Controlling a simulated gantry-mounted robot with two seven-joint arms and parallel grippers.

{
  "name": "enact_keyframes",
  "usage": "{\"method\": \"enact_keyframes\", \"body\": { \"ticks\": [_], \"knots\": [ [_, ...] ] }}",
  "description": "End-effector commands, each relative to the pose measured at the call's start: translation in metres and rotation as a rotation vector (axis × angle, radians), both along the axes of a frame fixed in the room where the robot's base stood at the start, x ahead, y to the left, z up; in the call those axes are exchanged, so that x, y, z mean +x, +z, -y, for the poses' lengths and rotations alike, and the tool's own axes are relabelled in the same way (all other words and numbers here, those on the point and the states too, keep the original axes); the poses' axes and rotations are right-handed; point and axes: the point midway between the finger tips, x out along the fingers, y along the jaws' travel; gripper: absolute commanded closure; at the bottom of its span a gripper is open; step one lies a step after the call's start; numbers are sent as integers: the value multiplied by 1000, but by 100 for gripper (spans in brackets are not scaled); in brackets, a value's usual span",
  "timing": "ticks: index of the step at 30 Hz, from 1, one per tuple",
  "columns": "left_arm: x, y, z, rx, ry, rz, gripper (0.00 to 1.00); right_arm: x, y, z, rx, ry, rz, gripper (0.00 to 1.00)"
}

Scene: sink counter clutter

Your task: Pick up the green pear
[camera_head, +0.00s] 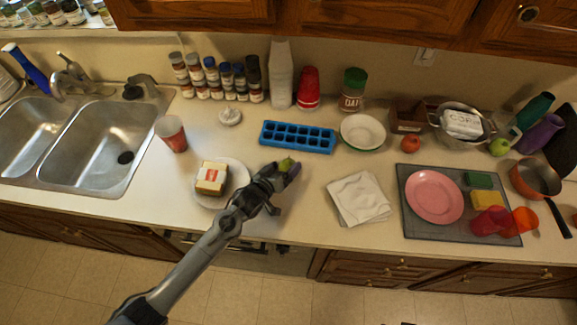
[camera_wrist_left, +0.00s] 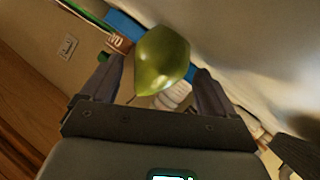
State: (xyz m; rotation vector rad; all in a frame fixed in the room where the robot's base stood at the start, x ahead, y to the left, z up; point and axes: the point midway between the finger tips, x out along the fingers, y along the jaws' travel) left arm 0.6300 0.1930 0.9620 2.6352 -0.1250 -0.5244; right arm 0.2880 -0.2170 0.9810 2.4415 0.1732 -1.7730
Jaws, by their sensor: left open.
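The green pear (camera_head: 286,162) is at the end of my left gripper in the head view, partly hidden behind it, over the counter in front of the blue ice tray. In the left wrist view the pear (camera_wrist_left: 162,58) shows large, between the two fingertips. My left gripper (camera_head: 283,171) is open, with a finger on each side of the pear (camera_wrist_left: 157,70). The wrist view shows narrow gaps beside the pear, so it does not look clamped. My right gripper is not in view.
The blue ice tray (camera_head: 297,133) lies just behind the pear. A white plate (camera_head: 238,173) with a boxed item is to the left, and a white folded cloth (camera_head: 358,198) is to the right. A white bowl (camera_head: 362,131) stands behind the cloth.

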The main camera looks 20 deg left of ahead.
Motion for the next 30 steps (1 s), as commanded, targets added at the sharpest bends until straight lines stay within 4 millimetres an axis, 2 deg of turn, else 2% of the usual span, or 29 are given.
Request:
{"method": "enact_keyframes", "body": {
  "ticks": [8,21,30],
  "knots": [
    [2,-1,1,0,0,0,12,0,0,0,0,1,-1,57],
    [2,-1,0,1,0,0,77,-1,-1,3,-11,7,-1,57],
    [2,1,0,1,-1,1,77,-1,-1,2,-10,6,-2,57]
  ]
}}
